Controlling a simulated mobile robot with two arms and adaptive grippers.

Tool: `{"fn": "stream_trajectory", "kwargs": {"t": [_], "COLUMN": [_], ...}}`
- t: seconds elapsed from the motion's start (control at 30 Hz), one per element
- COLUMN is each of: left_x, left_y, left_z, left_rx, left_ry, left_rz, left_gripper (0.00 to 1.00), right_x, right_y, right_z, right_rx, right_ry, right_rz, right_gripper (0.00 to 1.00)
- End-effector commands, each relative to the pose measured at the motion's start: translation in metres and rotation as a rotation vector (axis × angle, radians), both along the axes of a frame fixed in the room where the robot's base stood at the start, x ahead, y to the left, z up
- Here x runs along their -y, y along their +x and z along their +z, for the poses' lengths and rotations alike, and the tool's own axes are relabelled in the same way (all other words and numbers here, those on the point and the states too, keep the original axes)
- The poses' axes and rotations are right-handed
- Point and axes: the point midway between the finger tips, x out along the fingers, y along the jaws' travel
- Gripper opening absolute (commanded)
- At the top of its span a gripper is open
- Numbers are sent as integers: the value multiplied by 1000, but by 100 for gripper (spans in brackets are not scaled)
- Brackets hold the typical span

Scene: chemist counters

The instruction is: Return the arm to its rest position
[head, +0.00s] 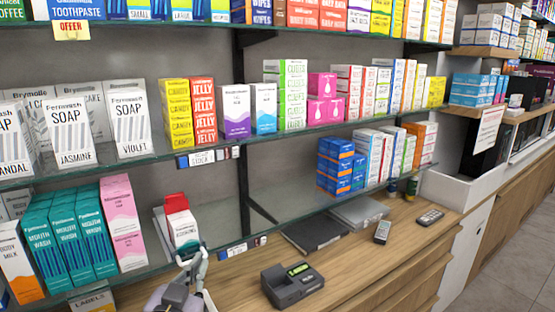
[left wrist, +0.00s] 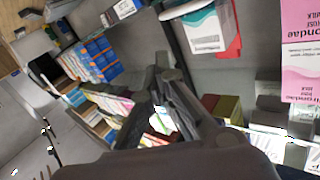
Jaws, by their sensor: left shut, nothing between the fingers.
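My left gripper (head: 190,256) is at the lower middle of the head view, in front of the lower glass shelf and above the wooden counter. Its fingers are shut and empty; they also show in the left wrist view (left wrist: 168,85). Just behind it in the head view, a white box (head: 183,228) stands on the lower shelf beside a red box (head: 176,202). I cannot tell whether the gripper touches the shelf edge. My right gripper is in neither view.
The lower glass shelf (head: 275,205) has bare room right of the white box. Teal mouthwash boxes (head: 70,245) and a pink box (head: 122,222) stand to the left. A black card terminal (head: 292,284) lies on the wooden counter (head: 350,262), right of the gripper.

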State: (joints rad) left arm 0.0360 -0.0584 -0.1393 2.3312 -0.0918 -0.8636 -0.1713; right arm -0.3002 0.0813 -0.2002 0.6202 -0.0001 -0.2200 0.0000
Motion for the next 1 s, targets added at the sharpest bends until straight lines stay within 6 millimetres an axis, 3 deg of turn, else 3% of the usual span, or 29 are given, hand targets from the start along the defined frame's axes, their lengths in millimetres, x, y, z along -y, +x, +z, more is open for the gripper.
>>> {"fn": "stream_trajectory", "kwargs": {"t": [0.03, 0.1, 0.2, 0.3, 0.5, 0.67, 0.7, 1.0], "left_x": [-4, -8, -15, -21, -32, -41, -42, -37], "left_y": [-15, -39, -82, -129, -214, -278, -285, -266], "left_z": [-40, -88, -151, -199, -257, -283, -292, -391], "left_rx": [-118, -273, -493, -688, -989, -1191, -1221, -1250], "left_ry": [2, -1, -1, -1, 9, 22, 24, 29], "left_rz": [0, 1, 8, 16, 38, 57, 61, 56], "left_gripper": [0, 0, 0, 0, 0, 0, 0, 0], "right_x": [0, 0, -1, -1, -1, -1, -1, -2], "right_y": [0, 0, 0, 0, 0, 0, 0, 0], "right_z": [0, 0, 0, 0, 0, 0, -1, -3], "right_rx": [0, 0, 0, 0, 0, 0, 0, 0], "right_ry": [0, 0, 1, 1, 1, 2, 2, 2], "right_rz": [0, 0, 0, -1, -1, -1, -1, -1], "right_gripper": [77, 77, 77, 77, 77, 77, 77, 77]}}
